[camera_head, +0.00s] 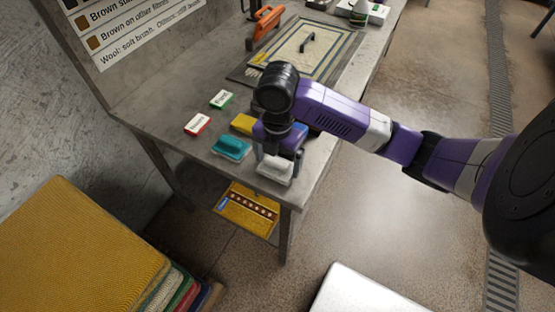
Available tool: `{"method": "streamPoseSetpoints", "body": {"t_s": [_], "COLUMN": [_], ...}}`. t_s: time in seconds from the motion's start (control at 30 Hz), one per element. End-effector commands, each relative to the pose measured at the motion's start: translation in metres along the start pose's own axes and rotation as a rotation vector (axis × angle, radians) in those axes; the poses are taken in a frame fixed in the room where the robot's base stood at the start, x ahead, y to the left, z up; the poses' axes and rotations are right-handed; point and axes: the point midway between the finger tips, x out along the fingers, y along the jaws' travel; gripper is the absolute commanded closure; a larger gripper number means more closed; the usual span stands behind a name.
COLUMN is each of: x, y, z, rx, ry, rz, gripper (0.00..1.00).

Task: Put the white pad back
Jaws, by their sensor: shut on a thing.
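The white pad (275,168) is at the near corner of the grey workbench, light-coloured with a pale grip on top. My gripper (275,158) points down over it and is shut on it. Whether the pad touches the bench top or hangs just above it, I cannot tell. A teal pad (231,148) sits on the bench just left of my gripper. A yellow block (242,124) lies behind, partly hidden by my gripper, and a blue one beside it is mostly covered.
A red-and-white box (197,124) and a green-and-white box (221,99) lie to the left on the bench. A framed rug piece (318,45) and an orange tool (264,25) are farther back. Stacked rugs (75,245) stand lower left.

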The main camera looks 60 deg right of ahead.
Motion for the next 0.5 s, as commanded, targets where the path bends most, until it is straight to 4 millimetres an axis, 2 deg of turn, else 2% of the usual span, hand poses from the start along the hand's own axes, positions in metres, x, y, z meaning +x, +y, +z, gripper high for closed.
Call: {"method": "streamPoseSetpoints", "body": {"t_s": [0.23, 0.27, 0.3, 0.5], "x": [0.004, 0.0037, 0.0026, 0.0025], "y": [0.0002, 0.0001, 0.0002, 0.0002], "z": [-0.0002, -0.0002, -0.0002, -0.0003], "rx": [0.0, 0.0, 0.0, 0.0], "ry": [0.0, 0.0, 0.0, 0.001], "rz": [0.0, 0.0, 0.0, 0.0], "gripper": [0.45, 0.08, 0.0, 0.0]}}
